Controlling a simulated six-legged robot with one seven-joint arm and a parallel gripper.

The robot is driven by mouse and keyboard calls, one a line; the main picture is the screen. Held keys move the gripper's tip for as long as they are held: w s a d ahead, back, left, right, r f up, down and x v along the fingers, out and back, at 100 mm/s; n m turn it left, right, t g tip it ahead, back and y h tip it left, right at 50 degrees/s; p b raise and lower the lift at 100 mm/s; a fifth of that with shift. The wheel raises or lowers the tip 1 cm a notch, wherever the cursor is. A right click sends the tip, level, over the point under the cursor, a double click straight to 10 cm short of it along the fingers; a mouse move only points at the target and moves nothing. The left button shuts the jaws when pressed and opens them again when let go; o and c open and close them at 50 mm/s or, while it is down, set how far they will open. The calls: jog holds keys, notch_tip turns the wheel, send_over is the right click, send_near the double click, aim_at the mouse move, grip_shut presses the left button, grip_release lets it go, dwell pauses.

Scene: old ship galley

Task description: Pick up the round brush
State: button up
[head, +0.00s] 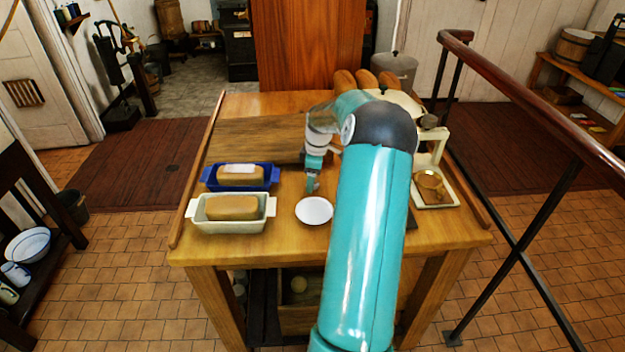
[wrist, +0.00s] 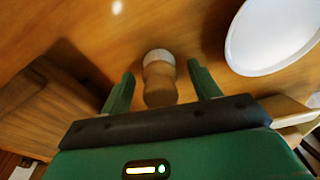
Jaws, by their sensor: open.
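The round brush (wrist: 158,84) has a wooden handle and a pale round end. In the wrist view it lies between the two green fingers of my gripper (wrist: 160,76), with a gap on each side. My gripper is open, and its fingers reach alongside the brush. In the head view my gripper (head: 312,186) is low over the table, behind the white plate; the brush there is too small and covered to make out clearly.
A white plate (head: 314,210) is close by and also shows in the wrist view (wrist: 272,38). Blue (head: 272,181) and cream (head: 266,222) loaf dishes stand to the left. A wooden board (head: 250,138) lies behind. A tray with a brown cup (head: 430,185) is at right.

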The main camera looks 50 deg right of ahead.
jog(key=c, duration=1.1)
jog(key=shift+c, duration=0.2)
jog(key=shift+r, duration=0.1)
jog(key=shift+r, duration=0.4)
notch_tip(320, 180, up, 2)
jog(key=shift+r, duration=0.15)
jog(key=s+a+r, duration=0.9)
jog(key=a, duration=0.1)
jog(key=shift+s+a+r, duration=0.15)
jog(key=shift+a+r, duration=0.15)
jog(key=shift+r, duration=0.05)
